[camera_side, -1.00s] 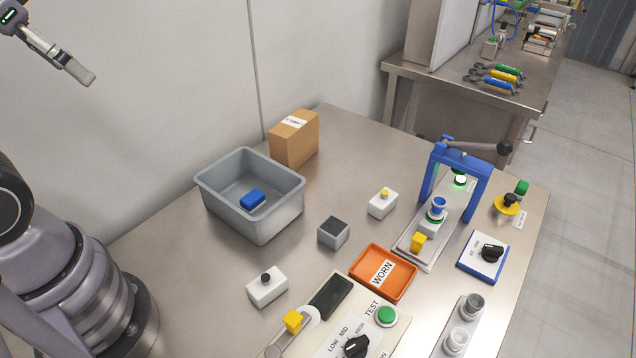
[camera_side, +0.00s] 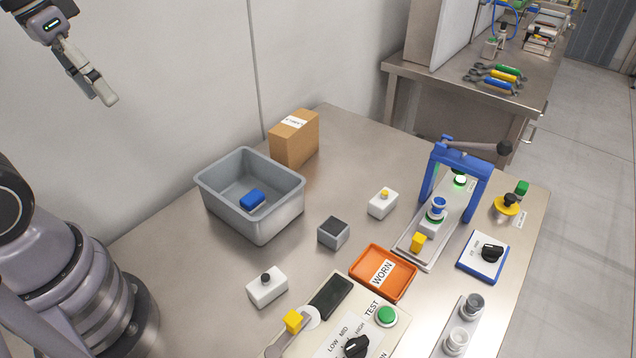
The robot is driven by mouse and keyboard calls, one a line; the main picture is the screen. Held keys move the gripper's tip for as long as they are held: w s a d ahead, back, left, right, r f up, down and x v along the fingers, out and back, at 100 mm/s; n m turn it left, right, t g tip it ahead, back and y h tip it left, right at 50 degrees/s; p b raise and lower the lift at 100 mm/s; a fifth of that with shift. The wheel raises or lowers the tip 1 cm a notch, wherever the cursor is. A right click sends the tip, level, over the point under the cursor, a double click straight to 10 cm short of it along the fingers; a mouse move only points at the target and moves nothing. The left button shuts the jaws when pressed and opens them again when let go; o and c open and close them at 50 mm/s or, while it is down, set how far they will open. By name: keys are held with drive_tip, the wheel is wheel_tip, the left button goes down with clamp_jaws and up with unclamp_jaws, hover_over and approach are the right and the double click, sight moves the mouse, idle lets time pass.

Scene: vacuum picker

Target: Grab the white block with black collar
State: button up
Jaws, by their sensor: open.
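A white block with a black round collar on top (camera_side: 267,288) sits upright on the metal table, front left of the middle. My gripper (camera_side: 101,96) is open and empty. It is high in the upper left, in front of the wall, well above and to the left of the block. A similar white block with a yellow top (camera_side: 382,205) stands farther back on the table.
A grey bin (camera_side: 277,228) holding a blue block (camera_side: 252,199) stands behind the block, with a cardboard box (camera_side: 294,138) beyond. A small grey box (camera_side: 333,234), an orange WORN tray (camera_side: 362,265), a test panel (camera_side: 325,340) and a blue press (camera_side: 460,162) stand to the right.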

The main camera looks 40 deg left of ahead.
drive_tip(key=w+d+f+n+g+h, duration=0.35)
drive_tip(key=d+f+g+h, duration=0.25)
drive_tip(key=f+g, duration=0.25)
drive_tip(key=n+t+h, duration=0.5)
drive_tip(key=n+h, duration=0.6)
hover_over(261, 277)
drive_tip(key=a, duration=0.4)
wheel_tip(261, 277, down, 18)
drive_tip(key=f+n+t, duration=0.2)
drive_tip(key=f, duration=0.1)
drive_tip(key=s+f+n+t, duration=0.1)
drive_tip(key=f+n, duration=0.1)
drive_tip(key=f, duration=0.1)
drive_tip(key=f+n+t+y, duration=0.1)
drive_tip(key=f+n+t, duration=0.1)
drive_tip(key=f, duration=0.1)
drive_tip(key=shift+s+d+f+n+t, duration=0.2)
drive_tip(key=shift+s+d+n+t, duration=0.05)
drive_tip(key=shift+d+t, duration=0.1)
drive_tip(key=shift+x, duration=2.4)
clamp_jaws()
